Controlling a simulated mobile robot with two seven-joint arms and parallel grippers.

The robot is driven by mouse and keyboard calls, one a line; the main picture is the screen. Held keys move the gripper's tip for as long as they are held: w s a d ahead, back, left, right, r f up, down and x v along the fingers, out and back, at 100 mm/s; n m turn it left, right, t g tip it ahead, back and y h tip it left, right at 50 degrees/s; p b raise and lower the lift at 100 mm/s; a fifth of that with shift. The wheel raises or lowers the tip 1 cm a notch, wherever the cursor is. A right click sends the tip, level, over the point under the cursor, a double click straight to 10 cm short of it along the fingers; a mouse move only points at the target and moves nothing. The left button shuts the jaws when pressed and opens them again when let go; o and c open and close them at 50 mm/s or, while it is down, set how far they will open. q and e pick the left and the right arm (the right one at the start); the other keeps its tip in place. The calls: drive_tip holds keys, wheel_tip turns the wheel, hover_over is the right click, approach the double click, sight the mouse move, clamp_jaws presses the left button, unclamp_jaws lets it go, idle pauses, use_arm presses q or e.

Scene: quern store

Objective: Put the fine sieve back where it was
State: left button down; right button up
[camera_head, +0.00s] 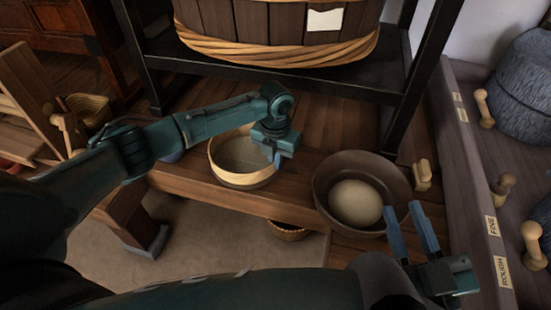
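The fine sieve appears to be the round, pale wooden-rimmed sieve (221,173) with a mesh bottom, resting on or just above the wooden bench. My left gripper (278,158) is at its right rim with the fingers pointing down. The fingers overlap the rim, and I cannot tell whether they are closed on it. My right gripper (408,228) is open and empty, its two blue fingers apart, near the front right edge of a dark bowl (325,182) holding pale meal.
A large bound wooden tub (270,45) stands on a black-framed rack behind. A wooden brush (422,175) lies right of the bowl. At right, a ledge bears FINE and ROUGH labels (494,226) and wooden-handled tools (484,108). A basket (288,231) sits below the bench.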

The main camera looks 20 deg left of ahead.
use_arm(q)
drive_tip(key=shift+f, duration=0.6)
use_arm(e)
drive_tip(key=shift+f, duration=0.3)
use_arm(q)
drive_tip(key=c, duration=1.5)
unclamp_jaws()
drive_tip(key=shift+c, duration=0.2)
